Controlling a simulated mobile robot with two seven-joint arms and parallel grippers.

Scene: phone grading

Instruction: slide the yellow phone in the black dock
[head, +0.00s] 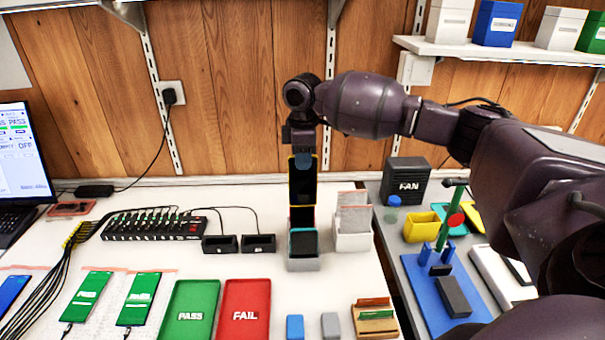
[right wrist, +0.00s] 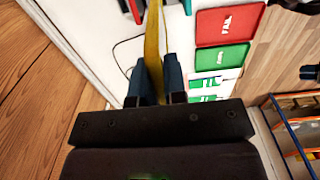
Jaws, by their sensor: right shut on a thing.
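The yellow phone (head: 302,182), dark-screened with a yellow edge, hangs upright in my right gripper (head: 302,160). In the right wrist view the fingers (right wrist: 158,75) are shut on the yellow phone (right wrist: 152,35), seen edge-on. It is above the bench, in front of the back wall. Two small black docks with cables, a left one (head: 220,244) and a right one (head: 258,243), stand on the bench to the left of the phone; both look empty. My left gripper is not in view.
Below the yellow phone, a grey rack (head: 303,264) holds phones, one teal-edged (head: 303,243). A white rack (head: 352,241) stands right of it. A black hub (head: 150,227) is left of the docks. Green PASS (head: 190,312) and red FAIL (head: 245,310) trays lie in front.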

